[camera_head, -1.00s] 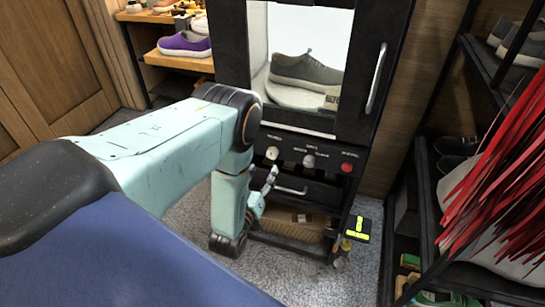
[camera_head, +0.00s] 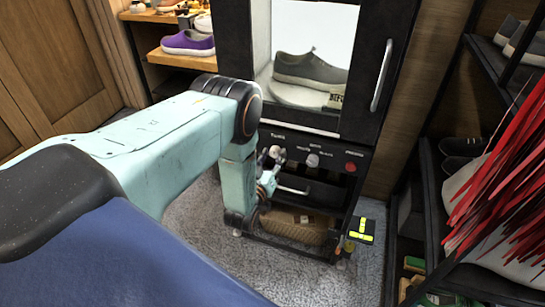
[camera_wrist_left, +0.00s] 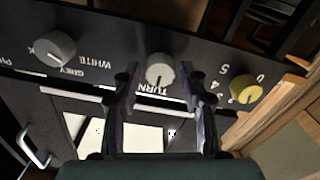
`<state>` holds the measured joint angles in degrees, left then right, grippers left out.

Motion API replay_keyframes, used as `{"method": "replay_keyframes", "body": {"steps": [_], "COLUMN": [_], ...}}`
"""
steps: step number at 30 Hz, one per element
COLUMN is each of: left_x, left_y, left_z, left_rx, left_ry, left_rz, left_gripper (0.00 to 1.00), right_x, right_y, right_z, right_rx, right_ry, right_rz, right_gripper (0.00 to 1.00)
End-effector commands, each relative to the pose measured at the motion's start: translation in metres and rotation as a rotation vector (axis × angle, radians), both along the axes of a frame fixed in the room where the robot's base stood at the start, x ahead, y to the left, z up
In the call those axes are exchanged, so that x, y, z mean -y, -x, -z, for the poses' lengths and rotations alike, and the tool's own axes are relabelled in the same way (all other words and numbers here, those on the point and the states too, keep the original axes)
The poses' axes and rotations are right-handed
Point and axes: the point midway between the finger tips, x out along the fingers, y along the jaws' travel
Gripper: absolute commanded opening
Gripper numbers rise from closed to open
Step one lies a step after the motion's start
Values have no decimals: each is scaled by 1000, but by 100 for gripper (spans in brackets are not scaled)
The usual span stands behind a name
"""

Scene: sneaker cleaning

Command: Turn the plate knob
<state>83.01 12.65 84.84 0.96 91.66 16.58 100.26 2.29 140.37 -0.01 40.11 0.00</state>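The plate knob is the pale round knob (camera_head: 275,152) at the left end of the dark control panel, below the cabinet window. In the left wrist view the same pale knob (camera_wrist_left: 160,70) has a dark pointer line and the label TURN beside it. My left gripper (camera_head: 272,166) is at the panel, close to this knob. In the left wrist view the two fingers of my left gripper (camera_wrist_left: 160,82) are spread, one on each side of the knob, with visible gaps. Whether the fingertips reach past the knob's face is unclear. My right gripper is not in view.
A grey knob (camera_head: 312,160) and a red knob (camera_head: 350,167) sit right of it. A yellow knob (camera_wrist_left: 245,88) shows in the wrist view. A grey sneaker (camera_head: 310,70) stands on a white plate (camera_head: 297,94) behind the window. A shoe rack (camera_head: 432,190) stands at right.

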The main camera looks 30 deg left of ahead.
Motion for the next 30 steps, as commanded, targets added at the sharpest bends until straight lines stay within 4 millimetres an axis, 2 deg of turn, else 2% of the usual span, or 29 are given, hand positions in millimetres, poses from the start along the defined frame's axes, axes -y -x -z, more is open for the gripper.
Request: {"method": "replay_keyframes", "body": {"steps": [2,14,23,30], "left_x": [0,0,1,1], "left_y": [0,0,0,0], "left_z": [0,1,1,1], "left_rx": [0,-2,-12,-47], "left_ry": [0,0,-37,-178], "left_rz": [0,1,2,2], "left_gripper": [33,0,0,0], "right_x": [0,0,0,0], "right_y": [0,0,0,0], "right_z": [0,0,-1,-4], "right_rx": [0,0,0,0], "right_ry": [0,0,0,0], "right_rz": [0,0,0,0], "right_gripper": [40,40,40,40]}}
